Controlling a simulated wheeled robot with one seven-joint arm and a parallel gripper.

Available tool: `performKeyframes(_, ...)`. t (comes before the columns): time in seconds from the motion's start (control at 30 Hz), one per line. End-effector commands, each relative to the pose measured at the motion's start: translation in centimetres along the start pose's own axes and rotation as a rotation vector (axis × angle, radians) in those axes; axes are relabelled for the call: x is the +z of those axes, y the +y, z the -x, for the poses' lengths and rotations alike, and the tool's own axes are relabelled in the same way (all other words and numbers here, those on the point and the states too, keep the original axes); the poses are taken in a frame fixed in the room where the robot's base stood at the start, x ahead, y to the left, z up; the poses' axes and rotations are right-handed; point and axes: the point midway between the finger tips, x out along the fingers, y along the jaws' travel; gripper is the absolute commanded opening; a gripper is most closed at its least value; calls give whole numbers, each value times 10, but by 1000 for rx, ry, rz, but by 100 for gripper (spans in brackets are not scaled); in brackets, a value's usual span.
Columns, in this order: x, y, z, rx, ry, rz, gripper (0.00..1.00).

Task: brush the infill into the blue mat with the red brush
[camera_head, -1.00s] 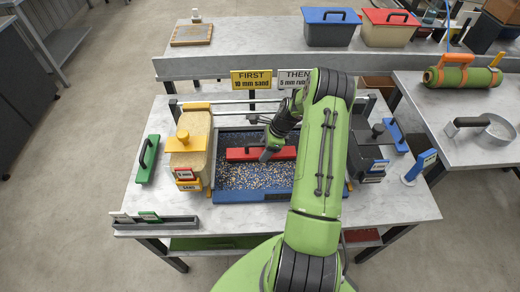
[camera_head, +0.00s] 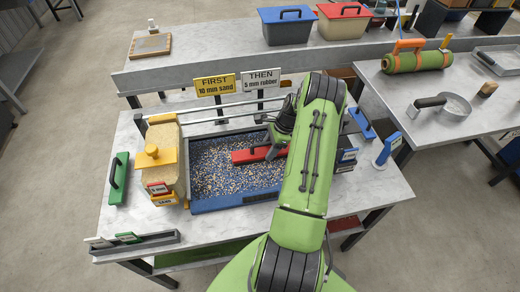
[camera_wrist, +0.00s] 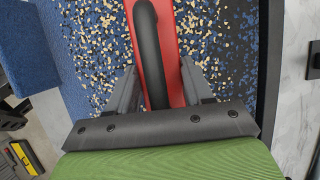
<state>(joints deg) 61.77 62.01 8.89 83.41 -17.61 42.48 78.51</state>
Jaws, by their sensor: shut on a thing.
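The blue mat (camera_head: 238,201) lies on the table, with tan and dark infill specks (camera_head: 215,170) scattered over it. The red brush (camera_head: 243,157) is long, with a black arched handle, and lies across the mat's middle. My gripper (camera_head: 277,147) is shut on the brush's handle, partly hidden by my arm. In the wrist view my gripper's fingers (camera_wrist: 159,75) stand either side of the black handle (camera_wrist: 151,45). Specks show on both sides of the brush there, thinner towards the dark right edge. My arm hides the mat's right part.
A green-handled tool (camera_head: 118,180) lies further left. Signs (camera_head: 215,85) and a rail stand behind the mat.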

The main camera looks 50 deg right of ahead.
Motion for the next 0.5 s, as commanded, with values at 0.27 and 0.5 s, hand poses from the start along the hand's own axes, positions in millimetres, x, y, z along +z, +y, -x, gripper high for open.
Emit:
performKeyframes(0.27, -22, 0, 9, 0, -1, 1, 20)
performKeyframes(0.5, -22, 0, 9, 0, 0, 0, 20)
